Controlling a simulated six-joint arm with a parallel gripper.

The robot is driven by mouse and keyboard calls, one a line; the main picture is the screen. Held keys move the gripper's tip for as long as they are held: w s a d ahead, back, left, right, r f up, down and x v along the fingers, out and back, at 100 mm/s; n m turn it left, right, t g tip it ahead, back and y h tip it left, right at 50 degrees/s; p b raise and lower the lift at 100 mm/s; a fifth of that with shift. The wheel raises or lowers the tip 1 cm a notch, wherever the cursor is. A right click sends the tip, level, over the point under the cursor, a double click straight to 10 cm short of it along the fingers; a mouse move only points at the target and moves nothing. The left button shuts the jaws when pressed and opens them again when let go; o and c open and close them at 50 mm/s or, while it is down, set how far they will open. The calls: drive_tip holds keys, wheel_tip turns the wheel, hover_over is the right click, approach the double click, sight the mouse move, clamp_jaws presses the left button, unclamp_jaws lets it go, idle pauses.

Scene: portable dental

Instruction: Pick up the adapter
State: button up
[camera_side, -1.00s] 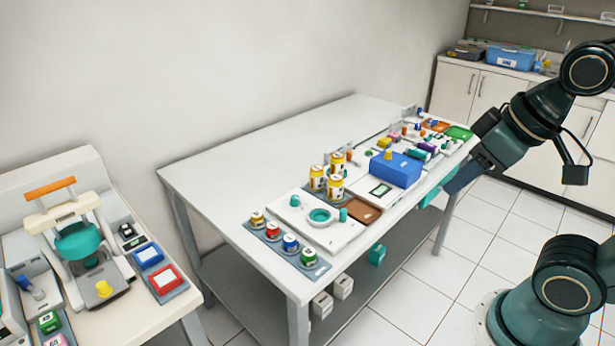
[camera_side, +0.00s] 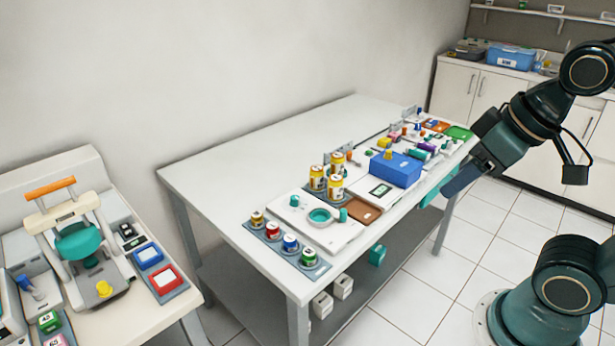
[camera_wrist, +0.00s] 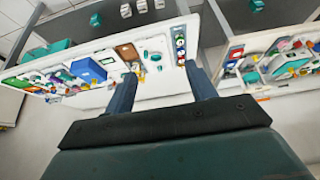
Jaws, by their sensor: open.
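Several small coloured parts (camera_side: 430,149) lie crowded at the far right end of the white table (camera_side: 240,175). I cannot tell which of them is the adapter; they are too small to make out. My gripper (camera_side: 450,190) is at the table's right front edge in the side view, apart from the parts. In the wrist view my gripper (camera_wrist: 160,72) shows two spread fingers with nothing between them, and the table with its objects lies beyond them.
A blue box (camera_side: 396,169), yellow-labelled jars (camera_side: 337,188), a white device with a teal ring (camera_side: 320,215) and a rack of coloured jars (camera_side: 290,243) line the table's front. The back of the table is clear. A second bench (camera_side: 125,315) stands at the left.

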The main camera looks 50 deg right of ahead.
drive_tip(key=shift+w+r, duration=0.1)
drive_tip(key=w+a+r+m+g, duration=0.1)
drive_tip(key=w+a+m+g, duration=0.2)
drive_tip(key=w+m, duration=1.2)
drive_tip(key=w+f+m+g, duration=0.1)
drive_tip(key=w+f, duration=0.7)
drive_tip(key=w, duration=0.3)
drive_tip(key=w+a+f+m+g+y, duration=0.1)
drive_tip(key=w+f+m, duration=0.1)
drive_tip(key=w+f, duration=0.6)
drive_tip(key=w, duration=0.4)
drive_tip(key=shift+w+a+f+g, duration=0.3)
hover_over(276, 224)
drive_tip(key=shift+f, duration=4.3)
drive_tip(key=shift+f, duration=0.1)
